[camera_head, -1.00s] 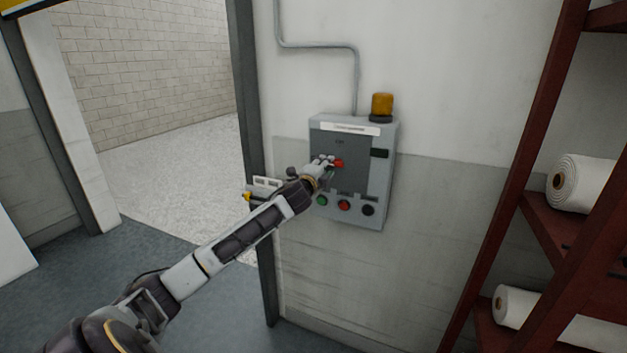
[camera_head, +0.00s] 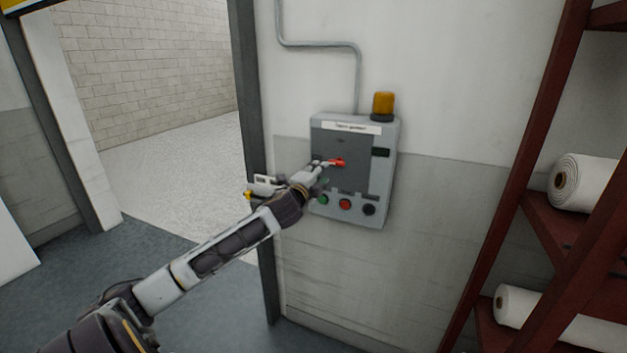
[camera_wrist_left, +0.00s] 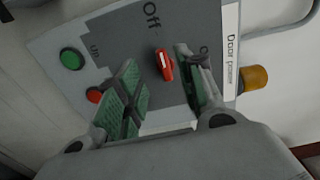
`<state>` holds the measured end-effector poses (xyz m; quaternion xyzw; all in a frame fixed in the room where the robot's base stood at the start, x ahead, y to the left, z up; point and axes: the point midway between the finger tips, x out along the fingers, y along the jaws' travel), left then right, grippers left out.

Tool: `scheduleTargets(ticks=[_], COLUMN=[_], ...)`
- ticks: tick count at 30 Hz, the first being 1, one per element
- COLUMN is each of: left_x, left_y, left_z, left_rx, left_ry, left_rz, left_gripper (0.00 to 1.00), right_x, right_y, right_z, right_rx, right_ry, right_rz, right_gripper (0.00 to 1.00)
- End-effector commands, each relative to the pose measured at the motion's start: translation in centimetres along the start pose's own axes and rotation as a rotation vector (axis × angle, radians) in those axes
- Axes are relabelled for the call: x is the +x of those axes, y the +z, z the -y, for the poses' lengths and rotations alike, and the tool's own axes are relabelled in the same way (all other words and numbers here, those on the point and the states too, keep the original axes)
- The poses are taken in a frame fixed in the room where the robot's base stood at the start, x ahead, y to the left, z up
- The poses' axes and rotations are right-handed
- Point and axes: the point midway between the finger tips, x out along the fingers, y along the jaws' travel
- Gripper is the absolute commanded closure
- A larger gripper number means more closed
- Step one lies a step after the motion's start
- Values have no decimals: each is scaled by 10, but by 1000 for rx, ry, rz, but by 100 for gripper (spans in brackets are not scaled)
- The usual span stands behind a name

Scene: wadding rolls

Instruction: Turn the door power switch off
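The door power switch is a red handle (camera_head: 339,162) on the grey control box (camera_head: 384,205) on the wall. In the left wrist view the red handle (camera_wrist_left: 164,65) lies beyond and between my fingertips, its length running roughly toward the "Off" mark. A mark starting with "O" is partly hidden by a finger. My left gripper (camera_head: 325,164) is at the box front, just left of the handle. Its green-padded fingers (camera_wrist_left: 158,78) are apart, with nothing visibly held. Whether a finger touches the handle I cannot tell. My right gripper is not in view.
Below the switch are a green button (camera_head: 323,198), a red button (camera_head: 345,204) and a black knob (camera_head: 369,209). An amber lamp (camera_head: 383,104) tops the box. A red rack (camera_head: 535,130) with white rolls (camera_head: 585,183) stands right. An open doorway lies left.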

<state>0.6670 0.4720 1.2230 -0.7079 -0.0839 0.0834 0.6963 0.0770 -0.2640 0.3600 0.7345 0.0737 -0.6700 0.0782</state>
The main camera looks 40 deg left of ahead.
Motion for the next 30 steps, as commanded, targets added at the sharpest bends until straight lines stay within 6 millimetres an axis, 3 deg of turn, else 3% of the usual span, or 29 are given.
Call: scheduleTargets(ticks=[18, 30], left_x=[-36, -41], left_y=[0, 0], left_z=[-1, 0], left_rx=[1, 0], left_ry=[2, 0], left_rz=[-1, -1], left_gripper=[62, 62], right_x=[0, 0], right_y=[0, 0], right_z=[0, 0], right_rx=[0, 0], right_ry=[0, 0], right_rz=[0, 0], right_gripper=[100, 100])
